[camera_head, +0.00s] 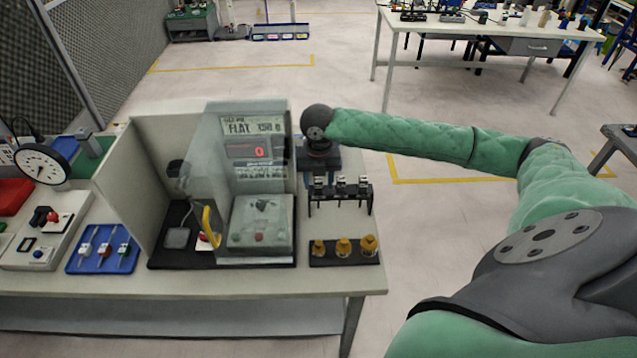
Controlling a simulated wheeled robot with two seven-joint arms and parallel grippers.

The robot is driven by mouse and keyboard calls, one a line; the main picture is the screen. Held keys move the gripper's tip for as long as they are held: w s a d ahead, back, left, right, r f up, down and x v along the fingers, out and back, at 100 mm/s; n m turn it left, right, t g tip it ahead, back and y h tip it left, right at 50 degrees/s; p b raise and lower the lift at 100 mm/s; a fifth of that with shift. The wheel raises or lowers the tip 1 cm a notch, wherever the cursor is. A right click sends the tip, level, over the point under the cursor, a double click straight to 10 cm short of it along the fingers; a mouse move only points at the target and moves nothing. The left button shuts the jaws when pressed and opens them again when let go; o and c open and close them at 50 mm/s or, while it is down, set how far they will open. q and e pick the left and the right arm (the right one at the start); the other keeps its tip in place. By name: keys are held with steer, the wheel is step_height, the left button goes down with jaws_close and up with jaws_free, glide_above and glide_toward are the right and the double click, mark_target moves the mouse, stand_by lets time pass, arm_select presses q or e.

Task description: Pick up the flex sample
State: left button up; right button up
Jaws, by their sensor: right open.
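A black rack (340,194) stands on the table right of the clear-fronted test enclosure, with a few small grey-and-black samples (341,184) along its top. I cannot tell which of them, if any, is the flex sample. My right arm reaches in from the right, and its dark wrist is bent down behind the rack. My right gripper (319,168) points down close to the rack's left end; it is open, small and partly hidden, and I see nothing held in it. Whether it touches a sample is unclear. My left gripper is not in view.
The enclosure (125,185) with a display and clear guard (215,150) stands just left of the rack. A black holder (344,252) with brass pieces is in front. A blue tray (103,249) and dial gauge (42,163) are at left. Floor right of the table is clear.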

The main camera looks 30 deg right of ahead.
steer(key=shift+f, duration=0.2)
jaws_close()
steer(key=shift+r, duration=0.1)
